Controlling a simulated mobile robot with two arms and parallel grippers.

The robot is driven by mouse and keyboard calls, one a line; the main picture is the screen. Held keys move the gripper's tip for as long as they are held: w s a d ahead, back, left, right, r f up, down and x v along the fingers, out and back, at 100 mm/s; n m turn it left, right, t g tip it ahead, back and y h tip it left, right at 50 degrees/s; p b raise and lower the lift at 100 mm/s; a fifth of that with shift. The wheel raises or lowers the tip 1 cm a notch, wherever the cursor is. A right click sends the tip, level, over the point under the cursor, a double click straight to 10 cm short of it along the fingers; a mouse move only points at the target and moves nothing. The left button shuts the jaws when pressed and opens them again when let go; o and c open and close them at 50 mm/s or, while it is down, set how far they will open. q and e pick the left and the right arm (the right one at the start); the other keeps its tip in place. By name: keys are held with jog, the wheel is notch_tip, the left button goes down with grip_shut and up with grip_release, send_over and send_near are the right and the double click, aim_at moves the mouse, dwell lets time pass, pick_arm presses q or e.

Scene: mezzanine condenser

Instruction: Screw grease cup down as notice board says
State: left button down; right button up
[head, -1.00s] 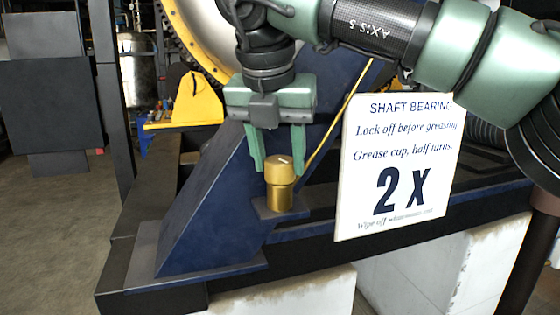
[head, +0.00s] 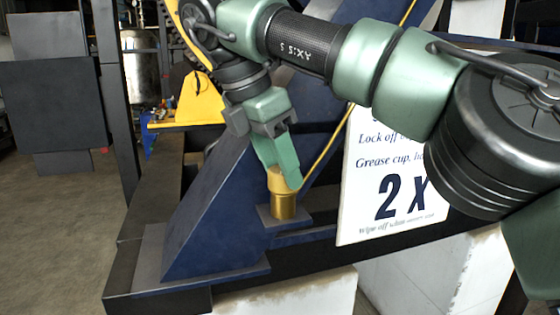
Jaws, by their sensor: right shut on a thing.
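The brass grease cup (head: 283,205) stands upright on a small blue ledge of the blue frame (head: 215,215). My right gripper (head: 284,180) comes down from above, its green fingers shut on the cup's cap, seen nearly edge-on and hiding part of the cap's top. The white notice board (head: 395,190) is right of the cup. It shows "Grease cup, ha..." and a large "2 X"; its upper and right parts are hidden behind my right arm. Earlier it read "SHAFT BEARING", "Lock off before greasing" and "Grease cup, half turns." My left gripper is not in view.
A thin yellow pipe (head: 328,140) rises behind the cup, close to the gripper. A yellow bracket (head: 200,103) is at the back left. White blocks (head: 290,296) support the dark base rail. Open floor (head: 50,235) lies at the left.

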dwell(0.3)
jog(key=o, duration=1.1)
